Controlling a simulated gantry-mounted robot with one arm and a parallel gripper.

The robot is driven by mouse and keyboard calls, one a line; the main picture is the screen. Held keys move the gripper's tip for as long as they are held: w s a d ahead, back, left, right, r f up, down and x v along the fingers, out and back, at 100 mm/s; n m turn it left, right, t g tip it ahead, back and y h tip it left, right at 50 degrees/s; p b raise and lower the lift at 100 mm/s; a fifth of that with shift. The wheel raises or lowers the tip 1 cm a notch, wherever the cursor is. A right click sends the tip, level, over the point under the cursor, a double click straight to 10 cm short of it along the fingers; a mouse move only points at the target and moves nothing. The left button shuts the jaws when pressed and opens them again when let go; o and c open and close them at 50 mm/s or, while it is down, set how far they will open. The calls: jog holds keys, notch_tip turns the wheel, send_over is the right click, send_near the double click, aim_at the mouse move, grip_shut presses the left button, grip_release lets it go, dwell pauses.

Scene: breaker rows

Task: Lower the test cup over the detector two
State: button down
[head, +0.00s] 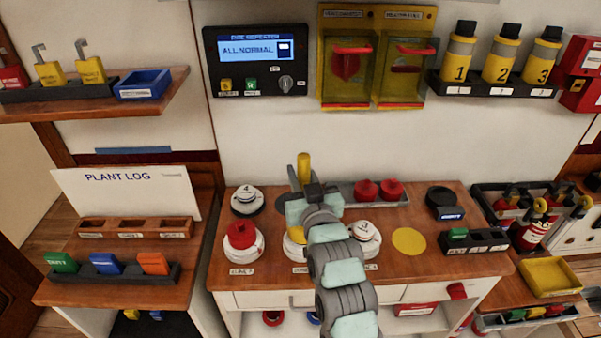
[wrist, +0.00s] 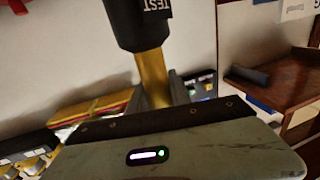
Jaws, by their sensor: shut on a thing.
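The test cup shows in the wrist view as a black cup (wrist: 138,22) marked TEST on a yellow stem (wrist: 153,78). My gripper (wrist: 160,92) is shut on the stem. In the head view my gripper (head: 303,186) is over the middle of the wooden counter, with a yellow part (head: 303,165) standing up from it. Below it, a white detector (head: 292,246), second in the front row, is mostly hidden by my arm. The cup's black part is not clear in the head view, so I cannot tell its height over the detector.
A detector with a red cap (head: 241,238) stands left of my arm, and another white detector (head: 366,236) right. Detector 4 (head: 247,200) is behind left. A grey tray (head: 385,194) holds two red caps. A flat yellow disc (head: 408,241) lies on the counter.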

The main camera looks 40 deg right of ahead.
jog(key=shift+f+b, duration=0.6)
jog(key=shift+f, duration=0.5)
jog(key=c, duration=1.1)
grip_release()
jog(key=shift+f, duration=0.1)
jog(key=p+v, duration=0.6)
jog(key=v, duration=0.4)
jog(key=shift+s+a+p, duration=0.2)
jog(key=shift+s+p, duration=0.1)
jog(key=shift+a, duration=0.1)
